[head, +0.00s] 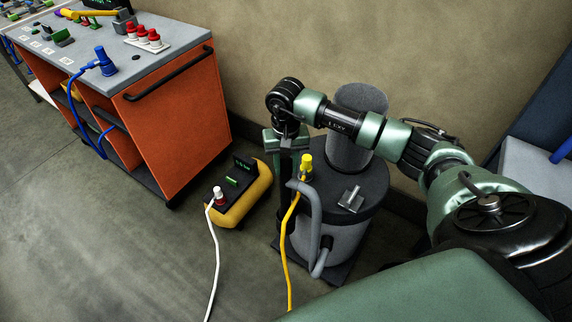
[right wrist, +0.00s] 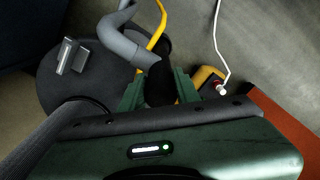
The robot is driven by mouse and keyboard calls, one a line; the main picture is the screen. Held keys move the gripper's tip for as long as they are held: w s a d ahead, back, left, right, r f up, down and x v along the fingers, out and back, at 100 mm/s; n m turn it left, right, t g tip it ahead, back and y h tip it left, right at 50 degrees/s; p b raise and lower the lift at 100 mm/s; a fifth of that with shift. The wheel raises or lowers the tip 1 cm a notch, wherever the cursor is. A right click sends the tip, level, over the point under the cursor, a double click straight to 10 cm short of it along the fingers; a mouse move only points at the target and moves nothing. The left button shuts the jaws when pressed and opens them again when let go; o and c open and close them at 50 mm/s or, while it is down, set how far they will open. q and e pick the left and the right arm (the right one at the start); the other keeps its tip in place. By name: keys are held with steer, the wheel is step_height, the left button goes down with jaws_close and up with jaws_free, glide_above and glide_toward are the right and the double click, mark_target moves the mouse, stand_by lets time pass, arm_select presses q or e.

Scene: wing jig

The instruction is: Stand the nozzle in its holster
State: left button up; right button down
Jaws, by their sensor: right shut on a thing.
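My right gripper (head: 286,150) is over the left edge of the grey vacuum drum (head: 335,232). It is shut on the dark nozzle (head: 282,190), which hangs down beside the drum and looks roughly upright. In the right wrist view the nozzle's black upper end (right wrist: 159,82) sits between the green fingers (right wrist: 158,92). A grey hose (head: 313,222) runs from the nozzle to the drum's lower front; it also shows in the right wrist view (right wrist: 120,38). I cannot make out the holster apart from the dark nozzle and drum side. My left gripper is not in view.
A yellow plug (head: 306,165) with a yellow cable and a metal latch (head: 351,199) are on the drum's lid. A yellow-black power unit (head: 243,195) with a white cable stands left of the drum. An orange cart (head: 170,125) is farther left. Floor at lower left is clear.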

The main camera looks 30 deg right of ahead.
mark_target(286, 181)
steer(key=shift+f+b, duration=1.65)
steer(key=shift+f, duration=0.35)
steer(key=shift+f+b, duration=1.75)
steer(key=shift+b, duration=0.2)
steer(key=c, duration=0.9)
jaws_free()
steer(key=shift+c, duration=0.2)
step_height(286, 181, up, 8)
steer(key=shift+f+b, duration=0.1)
steer(key=shift+b, duration=0.4)
